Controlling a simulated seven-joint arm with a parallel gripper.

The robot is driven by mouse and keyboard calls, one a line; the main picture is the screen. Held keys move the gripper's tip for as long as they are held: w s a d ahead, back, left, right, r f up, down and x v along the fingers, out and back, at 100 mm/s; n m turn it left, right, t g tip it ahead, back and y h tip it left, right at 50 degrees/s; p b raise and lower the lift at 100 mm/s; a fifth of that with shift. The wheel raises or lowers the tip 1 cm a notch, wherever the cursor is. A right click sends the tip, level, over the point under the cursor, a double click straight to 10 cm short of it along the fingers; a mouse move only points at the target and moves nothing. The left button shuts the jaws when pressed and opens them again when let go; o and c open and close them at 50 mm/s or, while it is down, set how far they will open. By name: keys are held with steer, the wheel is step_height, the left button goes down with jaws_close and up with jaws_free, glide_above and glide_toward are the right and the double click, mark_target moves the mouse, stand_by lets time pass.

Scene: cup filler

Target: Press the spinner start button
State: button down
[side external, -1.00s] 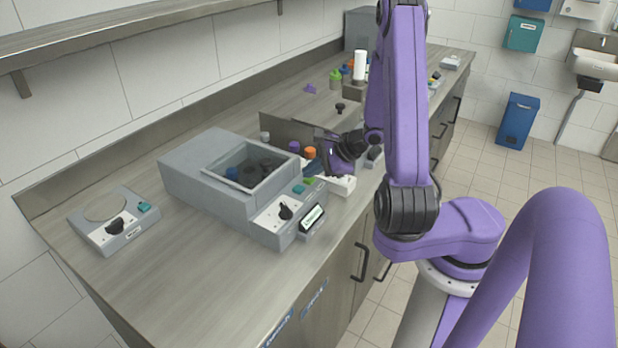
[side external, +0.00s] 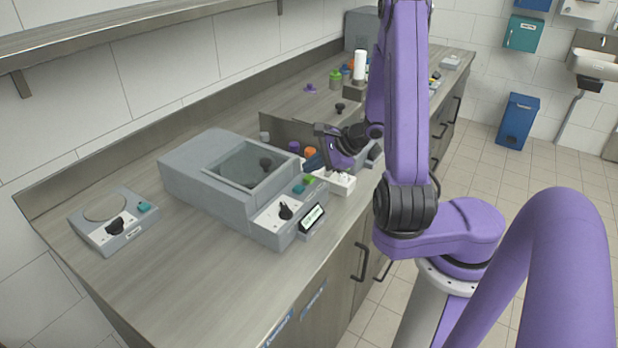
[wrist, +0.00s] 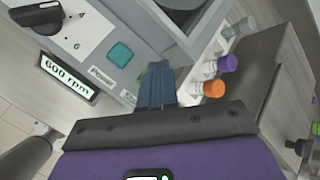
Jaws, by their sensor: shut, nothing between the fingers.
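The spinner is a grey box (side external: 190,165) with a window in its top and a sloped front panel. The panel has a black knob (side external: 285,211), a teal power button (wrist: 121,54) and a lit display (wrist: 68,77) reading 600 rpm. A green start button (side external: 309,180) sits at the panel's right end. In the wrist view the green button (wrist: 141,76) is mostly hidden behind my fingers, and its label is partly covered. My gripper (side external: 312,161) is shut and empty, its blue fingers close above the green button; I cannot tell whether they touch it.
A white rack (side external: 339,183) with orange- and purple-capped tubes stands right beside the spinner, close to my gripper. A grey panel (side external: 285,131) rises behind it. A small grey device (side external: 112,225) with a knob stands left. The bench front left is clear.

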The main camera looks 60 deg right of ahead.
mark_target(312, 179)
steer(key=shift+r, duration=0.15)
steer(key=shift+r, duration=2.4)
